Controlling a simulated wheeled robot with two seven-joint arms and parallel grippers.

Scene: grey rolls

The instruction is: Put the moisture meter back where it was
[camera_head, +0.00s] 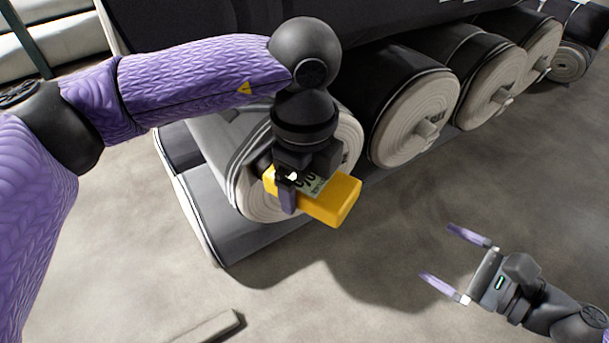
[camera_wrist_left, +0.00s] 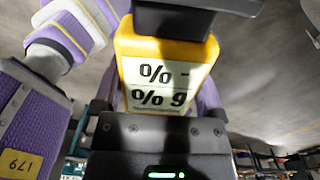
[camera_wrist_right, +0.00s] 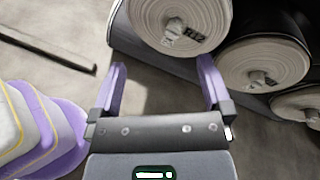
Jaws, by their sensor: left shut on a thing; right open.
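The moisture meter is a yellow block (camera_head: 340,202) with a pale label reading "%". My left gripper (camera_head: 289,190) is shut on it and holds it in front of the end of a grey roll (camera_head: 349,150). I cannot tell whether the meter touches that roll. In the left wrist view the meter (camera_wrist_left: 200,52) fills the space between the fingers, its label facing the camera. My right gripper (camera_head: 447,262) is open and empty above the floor at the lower right. In the right wrist view its two purple fingers (camera_wrist_right: 160,88) stand wide apart.
More rolls with dark covers and pale spiral ends (camera_head: 415,120) lie in a row to the right. A flat grey bar (camera_head: 208,328) lies on the floor (camera_head: 400,220), which is clear around the right gripper.

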